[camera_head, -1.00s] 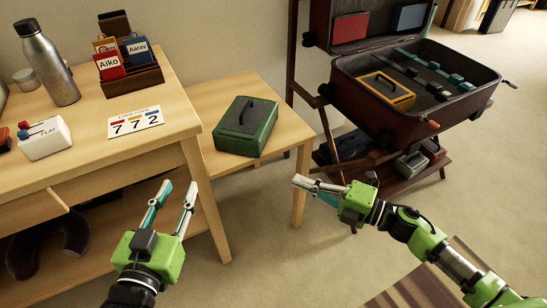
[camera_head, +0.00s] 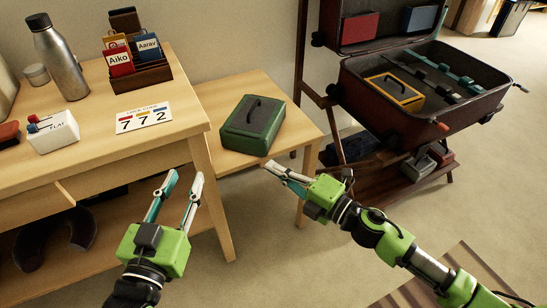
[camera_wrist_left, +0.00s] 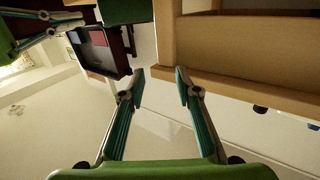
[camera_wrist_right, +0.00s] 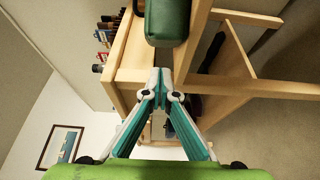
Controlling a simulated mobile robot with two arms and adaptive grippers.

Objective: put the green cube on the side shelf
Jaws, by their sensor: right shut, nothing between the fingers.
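The green cube (camera_head: 253,125) is a green box with a dark lid and a black handle. It sits on the low wooden side shelf (camera_head: 212,161) to the right of the desk. It also shows at the top of the right wrist view (camera_wrist_right: 167,20). My right gripper (camera_head: 268,168) is shut and empty, just in front of the shelf and below the box, apart from it. My left gripper (camera_head: 187,176) is open and empty in front of the desk's right leg.
An open suitcase (camera_head: 440,125) on a dark stand holds a yellow box (camera_head: 394,92). The desk (camera_head: 85,135) carries a steel bottle (camera_head: 60,58), a card holder (camera_head: 135,72), a number card (camera_head: 143,118) and a white block (camera_head: 53,132). Floor in front is clear.

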